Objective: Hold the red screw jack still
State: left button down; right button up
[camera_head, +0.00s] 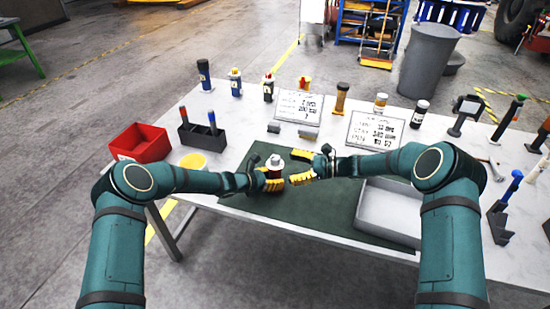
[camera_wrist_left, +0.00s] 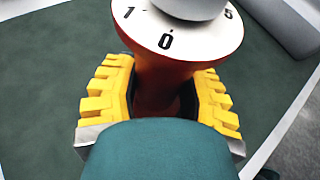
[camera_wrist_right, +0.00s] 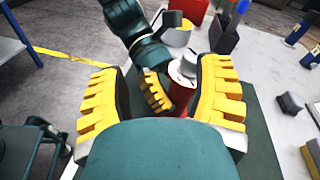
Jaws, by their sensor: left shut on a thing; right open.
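The red screw jack (camera_head: 274,164) stands upright on the dark green mat (camera_head: 330,205). It has a red body, a white dial with black numerals and a grey top. In the left wrist view the dial (camera_wrist_left: 168,38) shows 0 facing me, with 1 and 5 to the sides. My left gripper (camera_wrist_left: 160,100) is shut around the red body, below the dial. My right gripper (camera_head: 300,166) is open, just right of the jack. In the right wrist view the jack (camera_wrist_right: 183,88) shows beyond and between the open yellow fingers (camera_wrist_right: 160,100), apart from them.
Two written signs (camera_head: 375,130) and several bottle-like items line the back. The mat's front is clear.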

aim_at(279, 159)
jog(key=d+f+m+t, duration=0.1)
jog(key=d+m+t, duration=0.4)
jog(key=m+t, duration=0.15)
jog(key=shift+m+g, duration=0.25)
jog(key=shift+m, duration=0.2)
jog(key=x, duration=1.2)
jog(key=shift+w+f, duration=0.1)
jog(key=shift+f, duration=0.05)
grip_shut()
